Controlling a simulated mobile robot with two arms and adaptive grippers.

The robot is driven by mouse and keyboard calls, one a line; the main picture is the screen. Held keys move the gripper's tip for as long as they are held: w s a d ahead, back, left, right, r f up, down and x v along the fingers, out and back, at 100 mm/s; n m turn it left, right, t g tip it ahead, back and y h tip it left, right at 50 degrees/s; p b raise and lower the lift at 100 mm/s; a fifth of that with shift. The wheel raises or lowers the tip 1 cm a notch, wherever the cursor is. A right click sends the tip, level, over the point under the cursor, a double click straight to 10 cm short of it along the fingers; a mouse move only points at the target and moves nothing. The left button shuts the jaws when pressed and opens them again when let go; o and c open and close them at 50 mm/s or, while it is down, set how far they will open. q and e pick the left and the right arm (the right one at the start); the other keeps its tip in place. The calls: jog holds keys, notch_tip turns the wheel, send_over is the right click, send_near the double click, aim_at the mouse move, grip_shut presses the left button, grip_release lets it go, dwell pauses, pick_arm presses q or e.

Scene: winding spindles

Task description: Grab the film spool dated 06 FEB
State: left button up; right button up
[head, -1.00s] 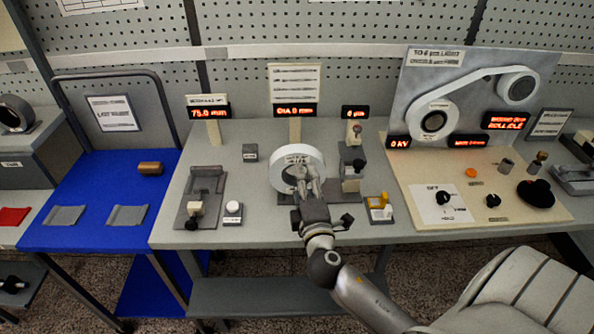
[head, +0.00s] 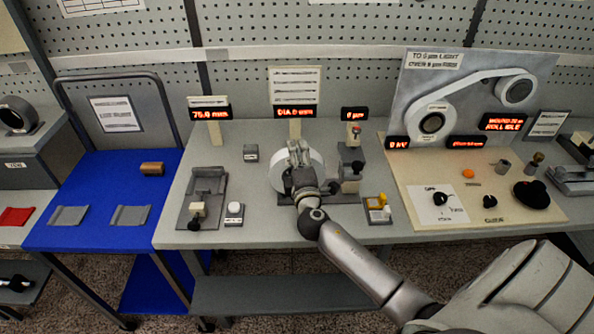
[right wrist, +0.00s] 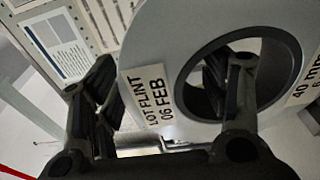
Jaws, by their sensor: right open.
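The film spool (head: 276,173) is a wide white ring standing on the grey bench in the head view, partly hidden behind my right gripper (head: 298,150). In the right wrist view the spool (right wrist: 190,30) fills the upper middle, with a label (right wrist: 155,95) reading "LOT FLINT 06 FEB". My right gripper (right wrist: 168,75) is open there. One finger is at the left, outside the rim, and the other shows at the dark core opening (right wrist: 270,75). I cannot tell whether either finger touches the spool. My left gripper is not in view.
A grey post fixture (head: 351,168) stands close right of the spool, and a yellow-topped device (head: 379,208) sits front right. A grey cradle (head: 205,190) is at the left. A blue cart (head: 90,228) holds a brown roll (head: 152,168).

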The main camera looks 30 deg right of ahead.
jog(key=shift+c, duration=0.4)
grip_shut()
jog(key=shift+r, duration=0.15)
